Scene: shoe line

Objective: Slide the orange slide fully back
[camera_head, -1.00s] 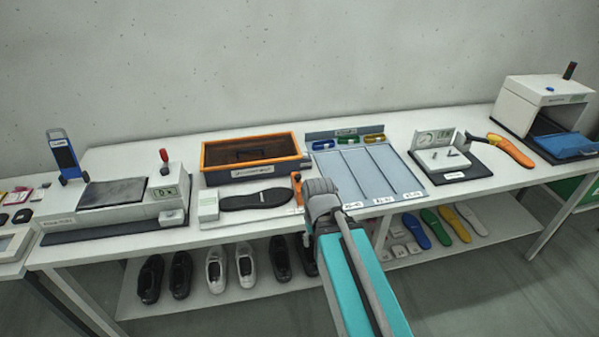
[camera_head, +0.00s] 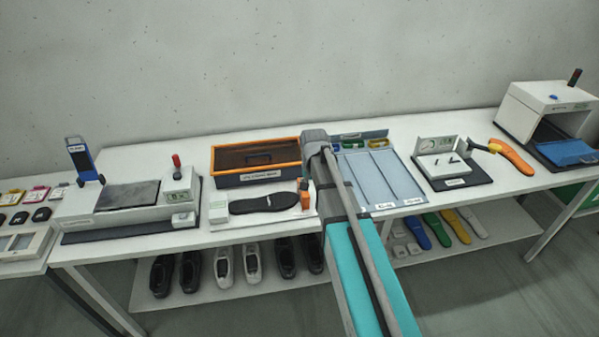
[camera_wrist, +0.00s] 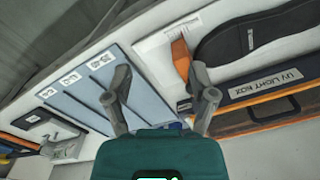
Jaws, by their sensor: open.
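The orange slide (camera_head: 305,193) stands at the right end of a white board (camera_head: 220,213) that carries a dark insole (camera_head: 264,202). The orange slide also shows in the wrist view (camera_wrist: 180,58), right of centre, between the pale board and the insole's end. My gripper (camera_wrist: 161,80) is open and empty in the wrist view. Its right finger is close to the orange slide in the picture, but I cannot tell the height between them. In the head view my arm hides the fingers.
The orange-rimmed UV light box (camera_head: 257,178) stands behind the board. A blue-grey sorting tray (camera_head: 375,180) lies to the right, partly behind my arm. A grey-white machine (camera_head: 130,200) stands to the left, and a small fixture (camera_head: 450,170) stands further right.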

